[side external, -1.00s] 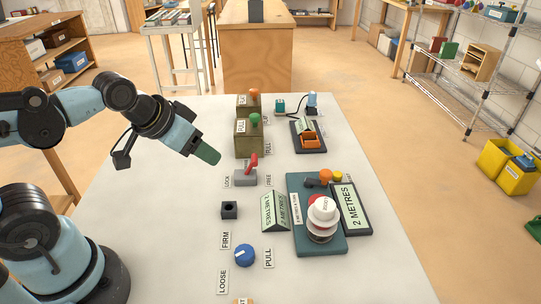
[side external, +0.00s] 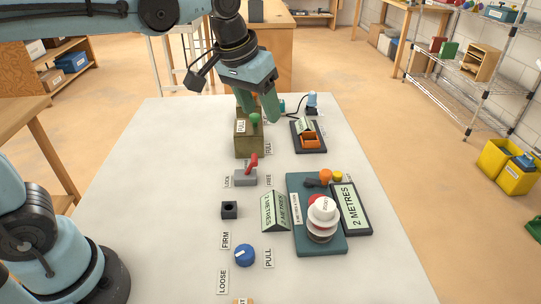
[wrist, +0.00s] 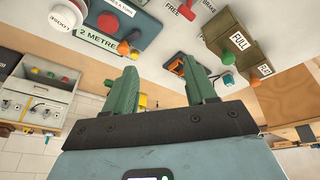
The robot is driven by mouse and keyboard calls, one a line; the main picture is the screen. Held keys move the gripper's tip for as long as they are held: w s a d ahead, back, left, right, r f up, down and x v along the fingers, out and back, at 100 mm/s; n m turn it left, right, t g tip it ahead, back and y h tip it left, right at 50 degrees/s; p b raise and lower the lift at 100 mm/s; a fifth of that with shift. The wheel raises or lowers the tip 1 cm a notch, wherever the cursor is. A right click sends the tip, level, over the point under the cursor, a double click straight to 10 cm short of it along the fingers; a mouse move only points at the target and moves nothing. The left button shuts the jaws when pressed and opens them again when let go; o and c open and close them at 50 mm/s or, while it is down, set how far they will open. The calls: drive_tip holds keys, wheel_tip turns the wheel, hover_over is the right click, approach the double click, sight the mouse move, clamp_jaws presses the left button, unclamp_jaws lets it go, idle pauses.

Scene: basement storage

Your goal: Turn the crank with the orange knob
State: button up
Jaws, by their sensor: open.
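The crank's orange knob (side external: 326,176) stands at the far edge of a teal board (side external: 304,190), on a dark crank arm, next to a small yellow knob (side external: 337,177).
Near my gripper are an olive box with a green knob (side external: 249,147) and an orange tray device (side external: 310,141). A red lever (side external: 252,162), black socket block (side external: 230,210) and blue dial (side external: 244,255) line the table's middle. The left side is clear.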

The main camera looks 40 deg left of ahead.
drive_tip(key=w+d+g, duration=0.2)
drive_tip(key=w+d, duration=0.4)
drive_tip(key=w, duration=0.1)
drive_tip(key=g, duration=0.2)
approach(325, 173)
drive_tip(key=shift+n+y, duration=0.3)
drive_tip(key=f, duration=0.8)
drive_tip(key=shift+s+d+f, duration=0.1)
drive_tip(key=shift+d+f, duration=0.15)
drive_tip(key=shift+d, duration=0.05)
drive_tip(key=shift+c, duration=0.3)
clamp_jaws()
drive_tip(key=shift+s+m, duration=0.3)
drive_tip(key=shift+m, duration=0.8)
drive_tip(key=shift+s+m, duration=0.35)
drive_tip(key=shift+m, duration=0.75)
drive_tip(key=shift+o, duration=0.3)
unclamp_jaws()
drive_tip(key=shift+r, duration=0.1)
